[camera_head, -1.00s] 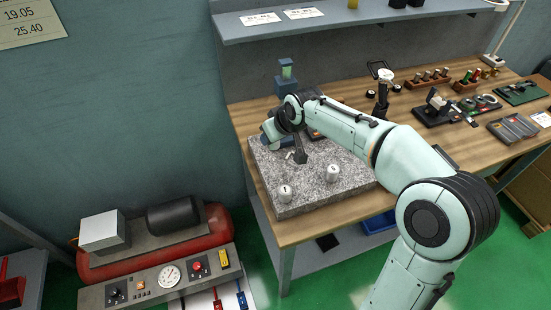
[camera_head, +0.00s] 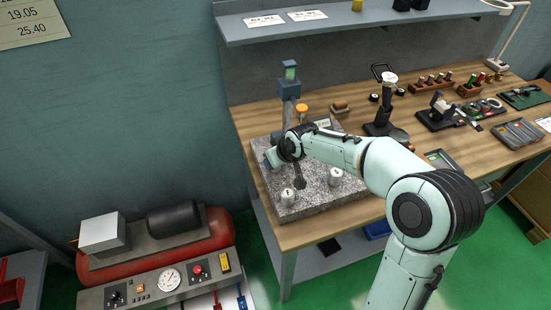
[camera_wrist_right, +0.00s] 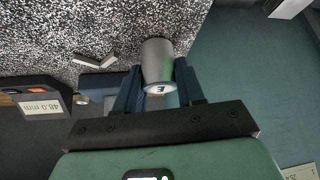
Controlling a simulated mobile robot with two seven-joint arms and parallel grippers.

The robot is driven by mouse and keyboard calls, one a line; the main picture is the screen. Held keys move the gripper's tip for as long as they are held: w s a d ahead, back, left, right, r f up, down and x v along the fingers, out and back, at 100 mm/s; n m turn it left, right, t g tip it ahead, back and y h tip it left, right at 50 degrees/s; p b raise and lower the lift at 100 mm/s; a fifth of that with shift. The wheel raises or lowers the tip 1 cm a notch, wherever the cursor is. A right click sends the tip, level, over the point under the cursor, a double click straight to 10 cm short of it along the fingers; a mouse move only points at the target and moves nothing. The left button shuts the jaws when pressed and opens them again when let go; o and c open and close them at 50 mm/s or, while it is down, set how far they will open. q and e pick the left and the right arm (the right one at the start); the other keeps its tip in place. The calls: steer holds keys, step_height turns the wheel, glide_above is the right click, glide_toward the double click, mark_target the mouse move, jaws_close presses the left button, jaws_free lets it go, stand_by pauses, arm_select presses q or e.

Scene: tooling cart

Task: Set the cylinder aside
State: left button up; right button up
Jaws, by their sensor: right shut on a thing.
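In the right wrist view, a grey metal cylinder (camera_wrist_right: 157,58) with a dark letter on its pale end face sits between the two blue fingers of my right gripper (camera_wrist_right: 158,78), which is shut on it. In the head view, my right gripper (camera_head: 272,158) is over the left side of the speckled granite plate (camera_head: 312,203); the held cylinder is hidden there. I cannot tell whether it touches the plate. Two other light cylinders stand on the plate, one near the front (camera_head: 287,197) and one to its right (camera_head: 335,177). My left gripper is not in view.
A blue height gauge (camera_head: 289,88) stands at the plate's back. A 48.0 mm label (camera_wrist_right: 40,105) shows in the wrist view. A black stand (camera_head: 381,120) and tool holders (camera_head: 432,86) occupy the bench to the right.

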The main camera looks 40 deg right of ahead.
steer(key=o, duration=1.1)
steer(key=shift+f, duration=0.1)
steer(key=shift+r, duration=0.25)
steer(key=v, duration=1.2)
steer(key=shift+f, duration=0.1)
